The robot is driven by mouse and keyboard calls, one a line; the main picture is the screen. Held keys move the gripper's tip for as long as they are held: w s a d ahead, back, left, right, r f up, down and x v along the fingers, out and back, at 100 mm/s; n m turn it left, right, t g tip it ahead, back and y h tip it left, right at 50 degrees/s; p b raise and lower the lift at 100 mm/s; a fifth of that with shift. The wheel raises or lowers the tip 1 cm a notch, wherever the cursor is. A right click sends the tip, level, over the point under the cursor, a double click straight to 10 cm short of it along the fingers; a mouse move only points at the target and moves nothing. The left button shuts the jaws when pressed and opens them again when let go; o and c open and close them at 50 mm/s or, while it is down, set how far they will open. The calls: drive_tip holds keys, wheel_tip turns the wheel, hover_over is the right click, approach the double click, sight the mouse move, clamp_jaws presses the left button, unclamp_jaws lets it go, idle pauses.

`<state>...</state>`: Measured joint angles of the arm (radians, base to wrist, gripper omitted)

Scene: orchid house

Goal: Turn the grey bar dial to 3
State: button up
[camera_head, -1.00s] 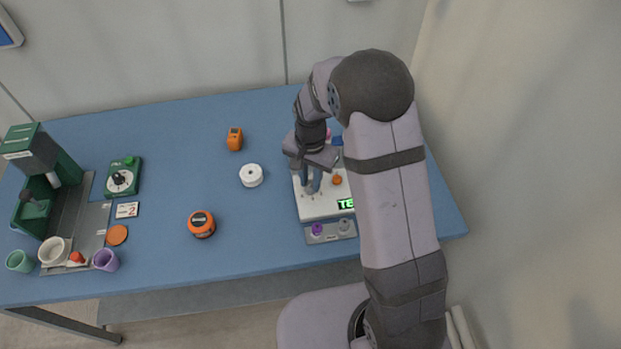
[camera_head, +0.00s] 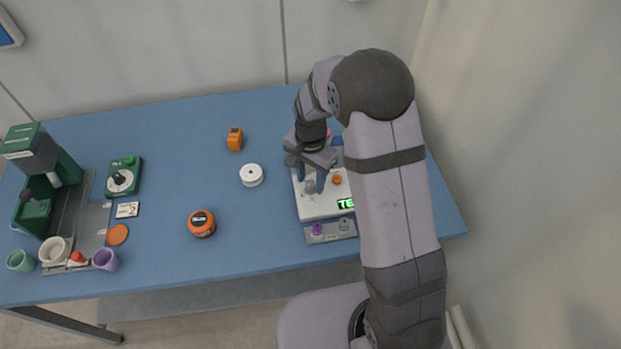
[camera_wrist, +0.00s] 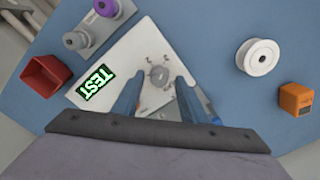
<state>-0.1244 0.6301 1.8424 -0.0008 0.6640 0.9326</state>
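The grey bar dial (camera_wrist: 160,75) sits on a white panel (camera_wrist: 133,60) with small marks around it, too small to read. In the head view the dial (camera_head: 310,187) shows just at my fingertips. My gripper (camera_wrist: 158,85) is open, with one blue finger on each side of the dial and visible gaps to it. In the head view my gripper (camera_head: 311,181) is above the panel, partly covering it. A lit green TEST display (camera_wrist: 96,83) is on the same panel; an orange knob (camera_head: 337,180) also shows there.
A grey strip with a purple knob (camera_head: 317,229) and a grey knob (camera_head: 344,225) lies in front of the panel. A white spool (camera_head: 251,175), an orange block (camera_head: 235,139) and an orange tape measure (camera_head: 202,223) stand left of it. A red cup (camera_wrist: 46,75) shows in the wrist view.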

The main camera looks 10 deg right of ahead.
sight(311, 183)
drive_tip(key=shift+r+b, duration=0.95)
drive_tip(key=shift+r, duration=2.7)
